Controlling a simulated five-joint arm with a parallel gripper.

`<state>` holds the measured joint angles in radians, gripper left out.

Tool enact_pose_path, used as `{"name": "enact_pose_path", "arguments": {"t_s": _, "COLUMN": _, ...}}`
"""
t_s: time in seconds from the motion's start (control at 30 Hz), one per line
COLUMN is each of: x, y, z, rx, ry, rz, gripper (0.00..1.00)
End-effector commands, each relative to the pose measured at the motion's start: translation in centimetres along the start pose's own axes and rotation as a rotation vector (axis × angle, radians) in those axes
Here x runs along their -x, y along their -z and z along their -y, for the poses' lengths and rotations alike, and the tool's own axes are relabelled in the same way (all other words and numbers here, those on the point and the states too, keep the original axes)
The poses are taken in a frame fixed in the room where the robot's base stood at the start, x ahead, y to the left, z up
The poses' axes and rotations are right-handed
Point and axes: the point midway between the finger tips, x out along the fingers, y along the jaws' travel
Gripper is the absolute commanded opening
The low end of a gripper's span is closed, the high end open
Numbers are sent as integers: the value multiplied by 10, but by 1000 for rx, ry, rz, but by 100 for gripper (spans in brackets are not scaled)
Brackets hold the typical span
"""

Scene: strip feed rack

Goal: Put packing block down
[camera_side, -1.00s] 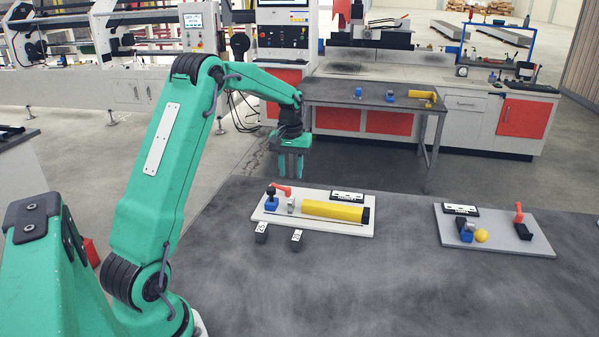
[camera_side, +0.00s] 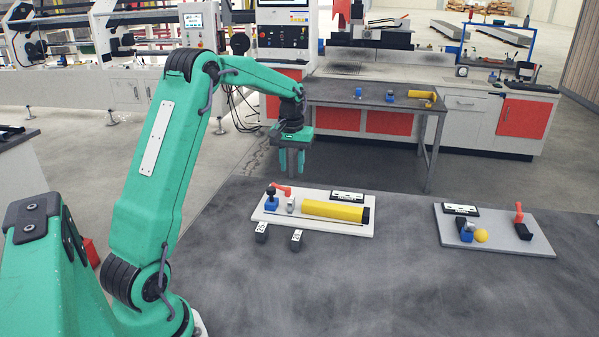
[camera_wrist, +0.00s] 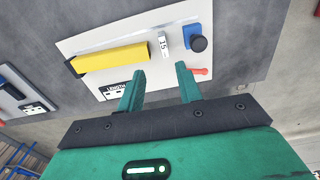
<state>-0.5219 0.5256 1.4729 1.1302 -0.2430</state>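My gripper (camera_side: 292,172) is open and empty, raised above the far side of a white board (camera_side: 340,228). In the wrist view its two green fingers (camera_wrist: 160,72) stand apart with nothing between them. A small packing block marked 15 (camera_wrist: 163,42) stands on the board between the end of a yellow bar (camera_wrist: 112,57) and a blue-and-black knob (camera_wrist: 196,40). It shows as a small grey piece in the side view (camera_side: 291,204). The fingers are clear of it. Two dark blocks with white number labels, one (camera_side: 262,233) and another (camera_side: 297,240), stand on the table in front of the board.
A red lever (camera_side: 281,189) and a black-and-white label plate (camera_side: 347,196) sit on the white board. A second, grey board (camera_side: 510,243) with a yellow ball (camera_side: 481,236) and a red lever lies to the right. The dark table (camera_side: 330,290) is clear in front.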

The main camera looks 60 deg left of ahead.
Motion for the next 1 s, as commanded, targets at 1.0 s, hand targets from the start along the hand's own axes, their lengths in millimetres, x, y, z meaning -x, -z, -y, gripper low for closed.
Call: {"name": "enact_pose_path", "arguments": {"t_s": 1.0, "x": 120, "y": -223, "z": -55, "rx": -475, "ry": -103, "rz": -287, "gripper": 35}}
